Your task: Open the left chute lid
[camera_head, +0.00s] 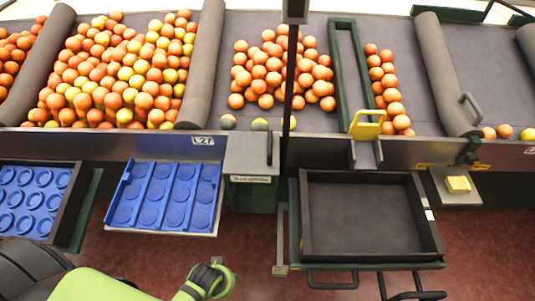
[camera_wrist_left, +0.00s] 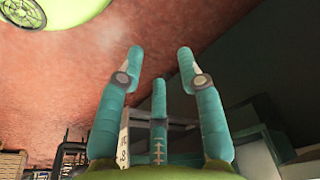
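A grey lid (camera_head: 250,152) with a dark upright handle (camera_head: 269,147) sits on a green box (camera_head: 252,194) with a small label, at the front edge of the sorting table. The lid looks closed; I cannot tell for certain that it is the left chute lid. My left gripper (camera_head: 221,274) is below and in front of it, apart from it, near the bottom of the head view. In the left wrist view my left gripper (camera_wrist_left: 160,62) has its teal fingers spread with nothing between them. My right gripper is not in view.
Blue trays (camera_head: 165,196) stand left of the box. A dark empty tray (camera_head: 370,215) stands to its right. A dark vertical post (camera_head: 291,90) rises beside the lid. Oranges (camera_head: 120,70) lie on the table behind. Red floor (camera_head: 130,255) shows around my gripper.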

